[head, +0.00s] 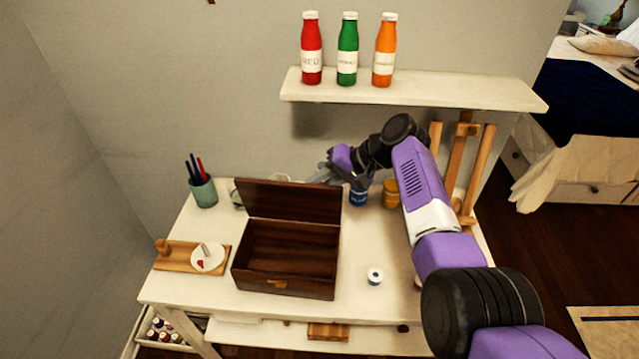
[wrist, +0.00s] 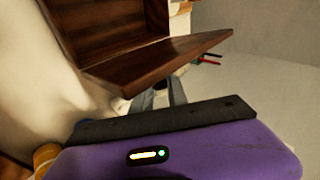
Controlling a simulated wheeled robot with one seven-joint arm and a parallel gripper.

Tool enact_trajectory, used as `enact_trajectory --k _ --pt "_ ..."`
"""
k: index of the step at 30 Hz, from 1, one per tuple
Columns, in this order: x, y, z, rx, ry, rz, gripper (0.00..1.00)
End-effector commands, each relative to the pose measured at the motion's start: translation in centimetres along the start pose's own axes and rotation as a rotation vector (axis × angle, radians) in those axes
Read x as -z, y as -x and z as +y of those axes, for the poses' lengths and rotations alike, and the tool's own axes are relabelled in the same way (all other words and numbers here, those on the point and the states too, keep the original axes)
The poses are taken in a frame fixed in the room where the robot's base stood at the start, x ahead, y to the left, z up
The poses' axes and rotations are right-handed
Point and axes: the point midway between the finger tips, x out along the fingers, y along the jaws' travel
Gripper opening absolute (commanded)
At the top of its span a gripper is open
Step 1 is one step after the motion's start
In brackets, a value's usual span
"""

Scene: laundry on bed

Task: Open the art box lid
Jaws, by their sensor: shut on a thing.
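The dark wooden art box (head: 284,284) sits on the white desk with its lid (head: 288,200) raised at the back, so the empty inside shows. My gripper (head: 325,174) is at the lid's right rear edge, reaching in from the right. In the wrist view, the lid (wrist: 160,63) stands out as a brown panel, with the grey fingers (wrist: 164,94) close against its lower edge. The fingers are shut on the lid; their tips are partly hidden by the lid and my gripper body.
A blue jar (head: 358,196) and a yellow jar (head: 391,194) stand right of the box, close to my arm. A pen cup (head: 203,193) and a wooden board (head: 176,257) are at left. A shelf (head: 420,92) with bottles hangs above.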

Motion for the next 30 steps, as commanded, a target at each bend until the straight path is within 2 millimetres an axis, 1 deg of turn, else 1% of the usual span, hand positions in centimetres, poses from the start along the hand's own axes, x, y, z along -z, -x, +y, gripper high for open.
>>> enact_trajectory --k 10,11,13,14,24,26,30 --pt "-0.1 -0.1 0.0 0.000 -0.001 -0.001 0.00" --pt "-0.1 -0.1 0.0 0.000 -0.001 -0.001 0.23" --pt "-0.1 -0.1 0.0 0.000 -0.001 -0.001 0.37" --pt "-0.1 -0.1 0.0 0.000 -0.001 -0.001 0.39" --pt "0.0 0.1 0.0 0.000 0.000 0.000 0.39" --pt "0.1 0.6 0.0 0.000 0.000 0.001 0.39" --pt "0.1 2.2 0.1 0.000 -0.001 0.002 0.39"
